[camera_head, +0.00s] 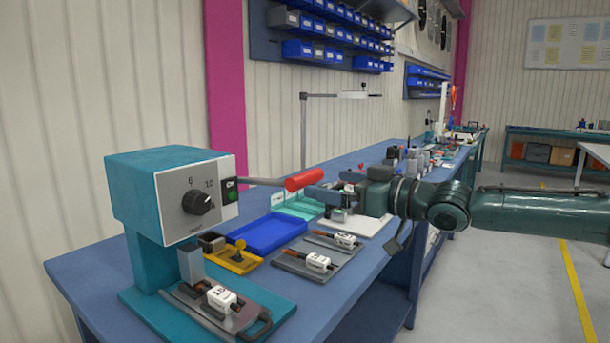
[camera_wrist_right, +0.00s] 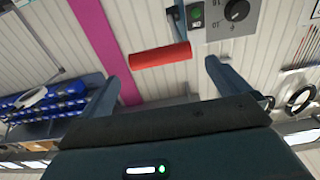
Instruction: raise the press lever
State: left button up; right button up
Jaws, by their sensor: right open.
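The teal press (camera_head: 135,195) stands at the near left of the bench, with a grey front panel and black dial. Its lever (camera_head: 262,182) sticks out about level to the right and ends in a red handle (camera_head: 304,179). My right gripper (camera_head: 330,185) is open and empty, just right of the handle. In the right wrist view the red handle (camera_wrist_right: 160,55) lies ahead of the gap between the spread fingers (camera_wrist_right: 162,80), apparently untouched. The press panel (camera_wrist_right: 235,22) also shows there, with a green switch. My left gripper is out of view.
Under the press head lies a plate with a white-labelled part (camera_head: 222,298). A blue tray (camera_head: 268,233), a yellow tray (camera_head: 240,262) and more labelled parts (camera_head: 318,261) sit on the blue bench (camera_head: 352,290). A lamp stand (camera_head: 304,130) rises behind. Space above the handle is clear.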

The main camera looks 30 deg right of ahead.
aim_at(311, 178)
jog(key=shift+w+a+r+p, duration=0.15)
jog(key=shift+w+a+p, duration=0.05)
jog(key=shift+w+p, duration=0.3)
jog(key=shift+w+a+r+p, duration=0.1)
jog(key=shift+w+a+p, duration=0.05)
jog(key=shift+w+p, duration=0.7)
jog(key=shift+p, duration=0.15)
jog(key=shift+p+x, duration=0.55)
jog(key=shift+x, duration=0.2)
jog(key=shift+p+x, duration=0.4)
jog(key=shift+x, duration=0.7)
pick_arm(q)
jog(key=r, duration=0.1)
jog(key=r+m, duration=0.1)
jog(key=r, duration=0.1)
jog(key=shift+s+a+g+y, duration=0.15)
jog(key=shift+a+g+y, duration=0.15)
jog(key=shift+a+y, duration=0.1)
pick_arm(e)
jog(key=shift+w+a+f, duration=0.2)
jog(key=shift+w+a, duration=0.05)
jog(key=shift+a, duration=0.1)
jog(key=shift+c, duration=0.4)
